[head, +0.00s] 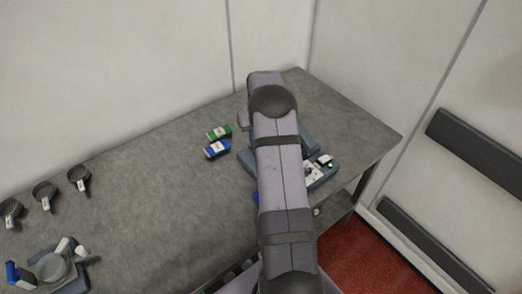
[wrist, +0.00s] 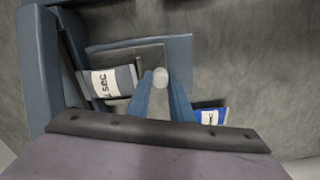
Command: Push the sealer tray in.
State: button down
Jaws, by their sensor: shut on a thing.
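In the wrist view my gripper (wrist: 160,84) has its two blue-grey fingers closed around a small round white-grey knob (wrist: 160,77). The knob stands over a flat blue-grey plate (wrist: 181,46), which looks like the sealer tray; I cannot tell how far in it sits. A grey packet with a white label (wrist: 110,83) lies at the plate's left side. In the head view the blue-grey bagger (head: 246,160) is mostly hidden behind my arm, and so is my gripper.
A green packet (head: 220,132) and a blue packet (head: 217,149) lie left of the bagger. A blue packet (wrist: 213,115) also shows in the wrist view. A scale (head: 55,268) and several dark scoops (head: 44,193) are at the far left. The table (head: 150,185) between is clear.

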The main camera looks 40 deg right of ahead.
jog(key=shift+d, duration=0.8)
jog(key=c, duration=1.4)
grip_release()
jog(key=shift+c, duration=0.2)
jog(key=shift+r, duration=0.15)
jog(key=shift+r+p, duration=1.85)
jog(key=shift+r, duration=0.5)
